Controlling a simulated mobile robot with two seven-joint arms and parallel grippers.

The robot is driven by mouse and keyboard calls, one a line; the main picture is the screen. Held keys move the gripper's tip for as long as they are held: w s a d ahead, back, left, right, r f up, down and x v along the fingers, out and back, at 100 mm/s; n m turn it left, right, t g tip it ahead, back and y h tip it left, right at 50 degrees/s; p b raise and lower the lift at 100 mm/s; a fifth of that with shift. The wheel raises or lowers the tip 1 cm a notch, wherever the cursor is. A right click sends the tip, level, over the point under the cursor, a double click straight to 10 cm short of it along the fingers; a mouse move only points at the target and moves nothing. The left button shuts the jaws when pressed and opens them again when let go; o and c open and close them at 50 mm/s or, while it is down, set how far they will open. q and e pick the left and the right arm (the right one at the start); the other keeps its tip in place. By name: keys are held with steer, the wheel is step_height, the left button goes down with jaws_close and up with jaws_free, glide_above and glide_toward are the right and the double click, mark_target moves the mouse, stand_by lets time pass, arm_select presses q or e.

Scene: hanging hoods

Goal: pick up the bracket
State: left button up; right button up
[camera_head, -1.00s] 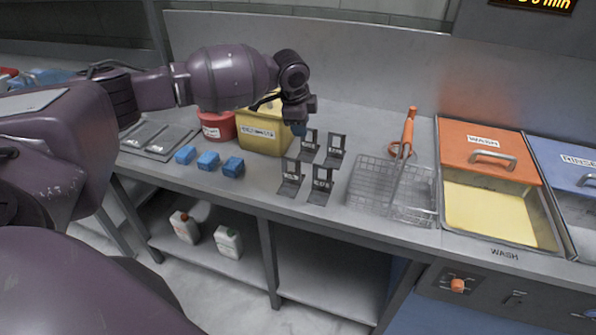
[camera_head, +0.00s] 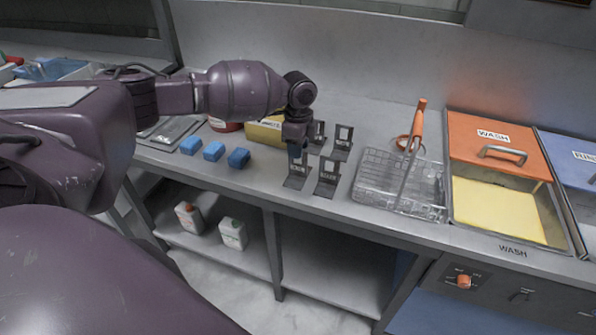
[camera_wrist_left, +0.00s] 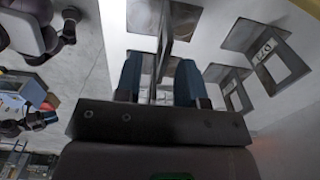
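Several dark grey L-shaped brackets stand on the steel counter, each with an upright plate with a cut-out and a flat foot. The front-left bracket (camera_head: 297,180) is directly under my left gripper (camera_head: 297,152). The front-right bracket (camera_head: 327,178) and the back-right bracket (camera_head: 342,143) stand close by; the back-left bracket (camera_head: 319,132) is partly hidden by my wrist. In the left wrist view, my left gripper (camera_wrist_left: 158,75) has its blue fingers apart, with a thin upright bracket plate (camera_wrist_left: 164,45) seen edge-on between them. I cannot tell whether they touch it. My right gripper is not in view.
A wire basket (camera_head: 400,184) with an orange handle stands right of the brackets, then an orange-lidded wash basin (camera_head: 497,150). Blue blocks (camera_head: 213,151), a yellow bin (camera_head: 264,131) and a red tub (camera_head: 222,125) are to the left. The counter's front edge is close.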

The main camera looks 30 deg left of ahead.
mark_target(298, 165)
arm_select(q)
step_height(298, 165, down, 4)
steer(key=shift+w+a+f, duration=0.1)
jaws_close()
stand_by(0.5)
stand_by(0.4)
stand_by(0.4)
